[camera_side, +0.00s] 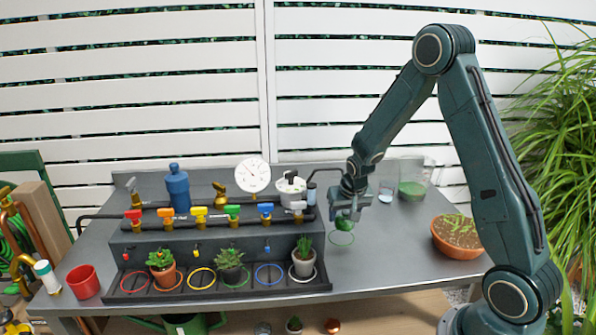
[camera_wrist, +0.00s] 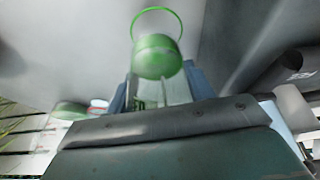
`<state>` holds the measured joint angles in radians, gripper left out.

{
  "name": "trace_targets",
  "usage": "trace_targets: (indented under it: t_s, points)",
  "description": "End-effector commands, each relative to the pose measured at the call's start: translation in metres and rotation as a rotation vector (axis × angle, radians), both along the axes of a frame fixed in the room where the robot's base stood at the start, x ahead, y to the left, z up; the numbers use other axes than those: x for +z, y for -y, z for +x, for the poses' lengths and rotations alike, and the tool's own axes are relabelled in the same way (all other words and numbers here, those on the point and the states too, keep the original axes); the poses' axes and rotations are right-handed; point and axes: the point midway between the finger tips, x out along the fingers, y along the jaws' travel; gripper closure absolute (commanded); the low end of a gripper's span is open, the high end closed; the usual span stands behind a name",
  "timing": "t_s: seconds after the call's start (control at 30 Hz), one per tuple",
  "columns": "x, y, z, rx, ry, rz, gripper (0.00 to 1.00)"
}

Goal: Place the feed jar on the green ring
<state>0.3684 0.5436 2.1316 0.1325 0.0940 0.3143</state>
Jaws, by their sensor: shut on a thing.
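My gripper (camera_side: 348,210) is shut on the feed jar (camera_side: 343,224), a small jar with green showing at its lower end. In the wrist view the jar (camera_wrist: 157,58) stands between the two fingers, with its round green end facing away from my wrist. The green ring (camera_side: 342,238) is a thin outline lying flat on the grey table, just below the jar in the side view. In the wrist view the ring (camera_wrist: 181,27) shows just past the jar's end. The jar looks a little above the table; the exact gap cannot be told. My fingers hide part of the jar.
A dark valve rack (camera_side: 220,247) with coloured handles and potted plants stands close to the left. A clear beaker with green contents (camera_side: 412,189) is behind to the right. A terracotta bowl (camera_side: 458,243) is at the right. The table in front of the ring is clear.

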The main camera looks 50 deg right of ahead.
Motion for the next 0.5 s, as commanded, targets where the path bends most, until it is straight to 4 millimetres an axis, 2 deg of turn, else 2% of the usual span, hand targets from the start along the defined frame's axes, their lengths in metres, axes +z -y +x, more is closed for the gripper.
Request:
trace_targets:
  t_s: [0.2, 0.5]
  points:
    - [0.0058, 0.004, 0.0082, 0.05, 0.001, -0.001, 0.8]
    - [0.0065, 0.0042, 0.0101, 0.066, 0.0, 0.0, 0.8]
